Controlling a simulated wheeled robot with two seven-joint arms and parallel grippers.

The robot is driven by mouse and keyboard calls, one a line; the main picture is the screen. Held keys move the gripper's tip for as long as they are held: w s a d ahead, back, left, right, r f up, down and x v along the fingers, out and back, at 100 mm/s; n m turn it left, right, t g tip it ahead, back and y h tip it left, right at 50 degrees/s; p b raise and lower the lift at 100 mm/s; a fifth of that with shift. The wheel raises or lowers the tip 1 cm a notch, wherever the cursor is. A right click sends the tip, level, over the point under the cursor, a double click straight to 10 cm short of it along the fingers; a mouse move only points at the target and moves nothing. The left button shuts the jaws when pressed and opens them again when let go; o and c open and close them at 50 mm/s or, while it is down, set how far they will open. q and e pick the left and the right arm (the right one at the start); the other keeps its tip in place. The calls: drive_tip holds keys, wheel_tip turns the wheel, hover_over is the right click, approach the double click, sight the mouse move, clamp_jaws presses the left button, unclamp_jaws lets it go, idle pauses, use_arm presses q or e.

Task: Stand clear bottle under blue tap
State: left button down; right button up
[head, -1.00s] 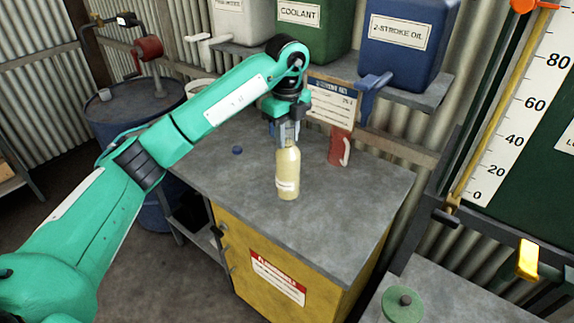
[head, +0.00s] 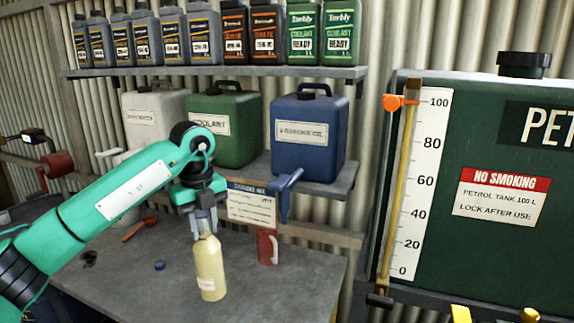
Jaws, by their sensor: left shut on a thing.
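My left gripper (head: 205,222) points down and is shut on the neck of a pale yellow, see-through-looking bottle (head: 209,262) with a small white label. The bottle is upright over the grey bench; I cannot tell whether its base touches the top. The blue tap (head: 285,188) sticks out from below the blue 2-stroke oil container (head: 330,160) on the lower shelf. The tap is to the right of the bottle and higher, so the bottle is not under it.
A red jug (head: 267,247) stands right of the bottle, near the tap. A blue cap (head: 159,265) and an orange scoop (head: 140,229) lie on the bench (head: 140,290). A notice card (head: 252,207) hangs behind. The green petrol tank (head: 470,250) is at right.

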sight(200, 251)
use_arm(q)
drive_tip(key=m, duration=0.1)
drive_tip(key=f+m, duration=0.1)
drive_tip(key=m, duration=0.1)
drive_tip(key=s+f+m, duration=0.1)
drive_tip(key=m, duration=0.1)
drive_tip(key=shift+a, duration=0.15)
drive_tip(key=m, duration=0.2)
drive_tip(key=s+f+m, duration=0.1)
drive_tip(key=m, duration=0.1)
drive_tip(key=f+m, duration=0.1)
drive_tip(key=m, duration=0.1)
drive_tip(key=shift+s+a+f, duration=0.15)
drive_tip(key=shift+s+f, duration=0.1)
drive_tip(key=shift+s, duration=0.1)
drive_tip(key=m, duration=0.1)
drive_tip(key=s+f+m, duration=0.1)
drive_tip(key=m, duration=0.1)
drive_tip(key=f+m, duration=0.1)
drive_tip(key=m, duration=0.1)
drive_tip(key=shift+s+a, duration=0.15)
drive_tip(key=s+f+m, duration=0.5)
drive_tip(key=m, duration=0.9)
drive_tip(key=s+f+m, duration=0.5)
drive_tip(key=s+m, duration=0.1)
drive_tip(key=m, duration=0.8)
drive_tip(key=shift+s+a, duration=0.15)
drive_tip(key=shift+a, duration=0.25)
drive_tip(key=shift+f, duration=0.1)
